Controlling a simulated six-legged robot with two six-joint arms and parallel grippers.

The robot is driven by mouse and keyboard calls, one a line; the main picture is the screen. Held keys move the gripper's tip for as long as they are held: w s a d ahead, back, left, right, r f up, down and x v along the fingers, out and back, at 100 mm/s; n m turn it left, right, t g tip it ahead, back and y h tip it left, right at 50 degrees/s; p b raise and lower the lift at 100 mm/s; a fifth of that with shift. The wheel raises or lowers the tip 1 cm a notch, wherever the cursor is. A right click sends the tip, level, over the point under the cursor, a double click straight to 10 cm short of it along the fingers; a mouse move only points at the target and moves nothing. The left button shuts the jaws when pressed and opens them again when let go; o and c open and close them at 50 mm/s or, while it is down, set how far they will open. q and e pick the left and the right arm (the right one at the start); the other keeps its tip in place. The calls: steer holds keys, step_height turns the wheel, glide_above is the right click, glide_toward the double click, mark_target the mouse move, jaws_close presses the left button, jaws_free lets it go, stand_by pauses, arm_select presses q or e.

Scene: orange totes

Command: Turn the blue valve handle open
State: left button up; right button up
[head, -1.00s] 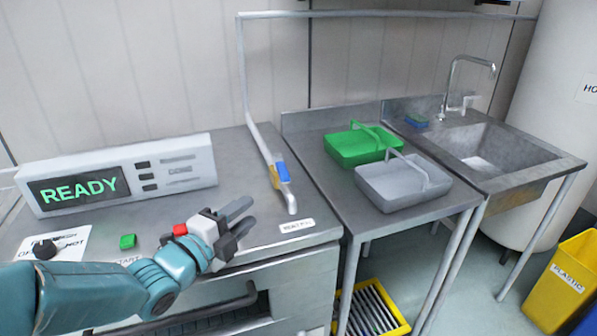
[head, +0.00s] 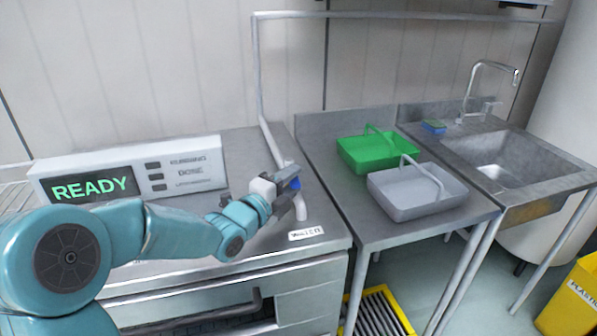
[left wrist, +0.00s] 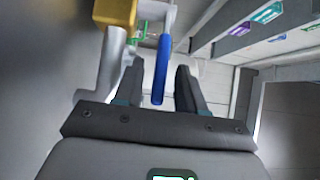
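The blue valve handle (left wrist: 162,72) stands between the two fingers of my left gripper (left wrist: 159,80) in the left wrist view. Gaps show on both sides of it, so the fingers are open and not closed on it. A brass-coloured valve body (left wrist: 115,12) and the grey pipe (left wrist: 112,60) are just left of the handle. In the head view my left gripper (head: 290,190) is at the pipe beside the "WATER" label (head: 306,233), and only a bit of blue handle (head: 295,184) shows between the fingers. My right gripper is in neither view.
A white panel reading "READY" (head: 130,172) stands on the steel counter at left. A green basket (head: 362,158) and a grey basket (head: 400,208) stand on the table to the right, with a sink (head: 505,165) beyond. The pipe (head: 258,70) rises behind the valve.

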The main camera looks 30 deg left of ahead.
mark_target(298, 177)
arm_select(q)
steer(key=shift+w, duration=1.45)
jaws_close()
steer(key=b, duration=0.1)
steer(key=y+b, duration=0.1)
steer(key=n+b, duration=0.1)
steer(key=shift+w+d+f+y, duration=0.2)
steer(key=shift+w+d+y, duration=0.05)
steer(key=shift+y, duration=0.05)
steer(key=shift+r+y+b, duration=0.15)
steer(key=shift+y+b, duration=0.15)
steer(key=shift+b, duration=0.4)
steer(key=shift+r+n, duration=0.1)
steer(key=shift+n, duration=0.2)
